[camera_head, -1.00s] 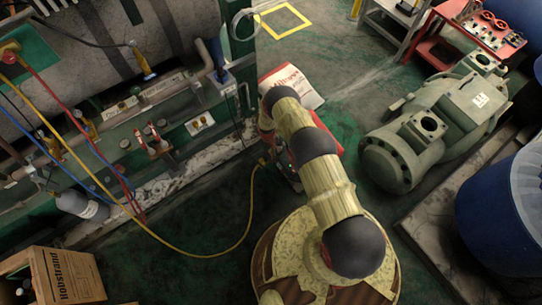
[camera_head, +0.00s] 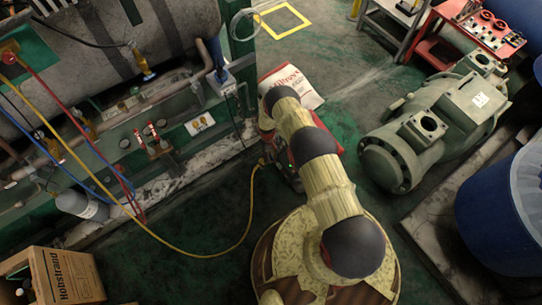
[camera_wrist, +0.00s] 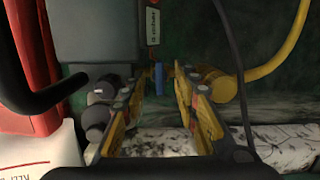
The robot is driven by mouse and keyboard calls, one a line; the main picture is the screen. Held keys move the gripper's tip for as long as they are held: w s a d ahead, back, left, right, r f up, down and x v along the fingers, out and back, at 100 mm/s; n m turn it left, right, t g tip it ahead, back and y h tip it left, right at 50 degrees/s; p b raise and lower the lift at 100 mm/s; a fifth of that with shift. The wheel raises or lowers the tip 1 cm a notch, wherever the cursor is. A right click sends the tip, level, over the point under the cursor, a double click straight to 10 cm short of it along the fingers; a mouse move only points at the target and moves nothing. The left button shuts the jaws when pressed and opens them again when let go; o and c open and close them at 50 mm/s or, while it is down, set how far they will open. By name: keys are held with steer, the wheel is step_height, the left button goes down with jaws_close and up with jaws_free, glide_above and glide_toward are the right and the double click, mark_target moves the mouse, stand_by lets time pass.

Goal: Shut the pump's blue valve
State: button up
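The pump shows in the wrist view as a grey-green body (camera_wrist: 95,30) with a small label, dark fittings on its lower left and a brassy hose fitting (camera_wrist: 213,84) on the right. A small blue piece (camera_wrist: 159,80), apparently the blue valve, shows upright between the yellow fingertips of my gripper (camera_wrist: 160,88). The fingers are apart, one on each side of it. I cannot tell whether they touch it. In the head view my arm covers my gripper and the valve. Only part of the red and dark pump (camera_head: 285,168) shows beside my arm.
A yellow hose (camera_head: 250,205) runs from the pump across the floor to the manifold at left; it also shows in the wrist view (camera_wrist: 275,55). A red-and-white bag (camera_head: 290,85) lies close behind the pump. A green compressor (camera_head: 425,135) stands right. A cardboard box (camera_head: 70,275) is front left.

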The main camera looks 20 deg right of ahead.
step_height(320, 180, up, 9)
steer(key=p, duration=0.5)
stand_by(0.7)
